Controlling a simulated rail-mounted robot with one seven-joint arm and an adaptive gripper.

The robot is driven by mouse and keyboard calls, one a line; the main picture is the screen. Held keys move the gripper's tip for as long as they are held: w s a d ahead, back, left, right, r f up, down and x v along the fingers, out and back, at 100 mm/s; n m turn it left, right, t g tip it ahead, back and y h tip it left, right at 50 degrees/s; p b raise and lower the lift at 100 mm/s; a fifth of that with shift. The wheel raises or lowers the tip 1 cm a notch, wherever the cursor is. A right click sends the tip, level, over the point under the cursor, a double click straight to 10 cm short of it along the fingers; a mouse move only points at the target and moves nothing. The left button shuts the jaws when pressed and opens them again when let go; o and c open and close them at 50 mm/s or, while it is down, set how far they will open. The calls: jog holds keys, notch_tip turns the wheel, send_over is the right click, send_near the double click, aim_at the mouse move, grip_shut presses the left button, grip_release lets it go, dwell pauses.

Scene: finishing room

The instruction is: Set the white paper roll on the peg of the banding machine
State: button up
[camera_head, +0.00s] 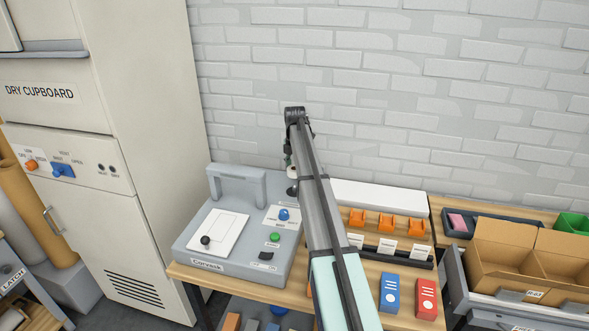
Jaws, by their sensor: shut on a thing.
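My gripper (290,161) is small in the picture, pointing down over the back right of a grey machine, and my arm partly covers it. It is shut on a small white thing (292,172), which looks like the white paper roll; only part of it shows. The grey machine (190,243) stands on a wooden bench and looks like the banding machine.
A tall dry cupboard (110,130) stands left, a brick wall behind. Right of my arm are orange pieces (388,224) in a holder, a long white box (380,197), blue (390,293) and red (425,298) boxes, and an open carton (510,270).

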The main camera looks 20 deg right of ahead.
jog(key=shift+f+b, duration=1.55)
jog(key=shift+f, duration=2.15)
jog(key=o, duration=1.2)
jog(key=shift+o, duration=1.2)
jog(key=shift+r, duration=0.15)
jog(key=shift+r+p, duration=0.55)
jog(key=shift+r, duration=0.45)
